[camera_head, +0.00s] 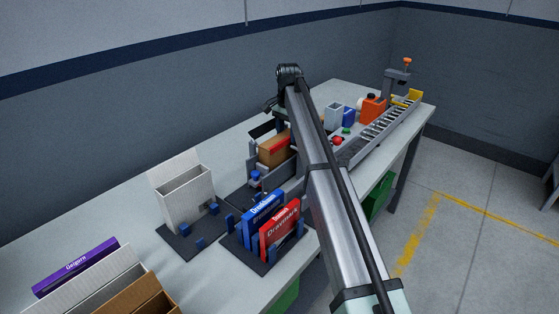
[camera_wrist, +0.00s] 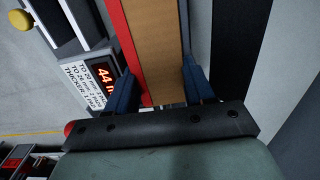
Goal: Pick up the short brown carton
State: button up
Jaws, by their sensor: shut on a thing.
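The short brown carton (camera_head: 273,150) has a red band along its upper edge. In the head view it sits in a dark grey fixture on the bench, partly hidden by my arm. In the wrist view the brown carton (camera_wrist: 157,45) with its red edge runs up between the two blue fingers of my gripper (camera_wrist: 160,82). The fingers are shut on it, one on each side. I cannot tell whether the carton is lifted off its support.
A display panel (camera_wrist: 92,82) is close beside the carton. A roller conveyor (camera_head: 385,128) and orange device (camera_head: 373,109) lie to the right.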

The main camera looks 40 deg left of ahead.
jog(key=shift+c, duration=1)
jog(key=shift+r, duration=0.15)
